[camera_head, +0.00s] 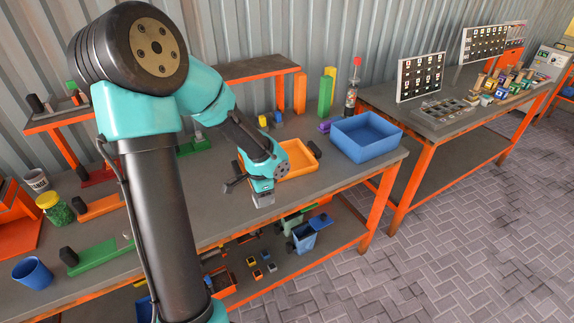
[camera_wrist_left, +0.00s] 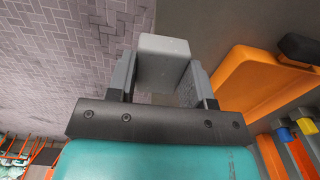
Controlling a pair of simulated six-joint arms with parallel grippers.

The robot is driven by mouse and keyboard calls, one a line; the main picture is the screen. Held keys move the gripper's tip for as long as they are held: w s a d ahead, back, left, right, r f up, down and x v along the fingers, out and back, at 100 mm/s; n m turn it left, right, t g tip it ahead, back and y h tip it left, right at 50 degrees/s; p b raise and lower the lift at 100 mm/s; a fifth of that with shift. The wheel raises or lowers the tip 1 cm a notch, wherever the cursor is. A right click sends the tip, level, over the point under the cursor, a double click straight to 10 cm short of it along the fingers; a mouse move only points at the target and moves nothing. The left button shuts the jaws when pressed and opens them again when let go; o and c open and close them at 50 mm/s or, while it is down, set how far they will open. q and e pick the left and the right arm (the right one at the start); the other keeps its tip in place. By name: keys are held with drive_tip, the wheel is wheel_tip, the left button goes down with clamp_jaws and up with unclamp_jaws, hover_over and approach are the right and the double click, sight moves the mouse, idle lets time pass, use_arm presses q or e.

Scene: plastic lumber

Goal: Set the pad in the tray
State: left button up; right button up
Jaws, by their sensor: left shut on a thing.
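My left gripper (camera_head: 262,190) is shut on a light grey pad (camera_head: 265,201), which hangs from its fingertips near the front edge of the workbench. In the left wrist view the pad (camera_wrist_left: 163,62) sits between the two grey fingers (camera_wrist_left: 162,84). The orange tray (camera_head: 299,158) with dark end handles lies on the bench just behind the gripper, and the gripper hides part of it. The tray (camera_wrist_left: 245,82) shows on the right in the wrist view. The pad is outside the tray. My right gripper is not in view.
A blue bin (camera_head: 366,138) stands right of the tray, with a red-capped bottle (camera_head: 352,88) behind it. Green and orange posts (camera_head: 326,93) stand near the back. A green jar (camera_head: 55,208) and blue cup (camera_head: 31,273) are at the left. The bench drops off at its front edge.

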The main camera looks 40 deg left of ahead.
use_arm(q)
drive_tip(key=w+a, duration=0.3)
drive_tip(key=a, duration=0.1)
drive_tip(key=w+a+f, duration=0.1)
drive_tip(key=w+a, duration=0.5)
drive_tip(key=a, duration=0.1)
drive_tip(key=shift+w+a+f, duration=0.25)
drive_tip(key=shift+w+a, duration=0.05)
drive_tip(key=shift+w, duration=0.05)
drive_tip(key=shift+w+a, duration=0.1)
drive_tip(key=shift+w+a, duration=0.2)
drive_tip(key=shift+a, duration=0.05)
drive_tip(key=shift+f, duration=1.8)
drive_tip(key=shift+f, duration=0.1)
drive_tip(key=o, duration=0.5)
drive_tip(key=shift+o, duration=0.8)
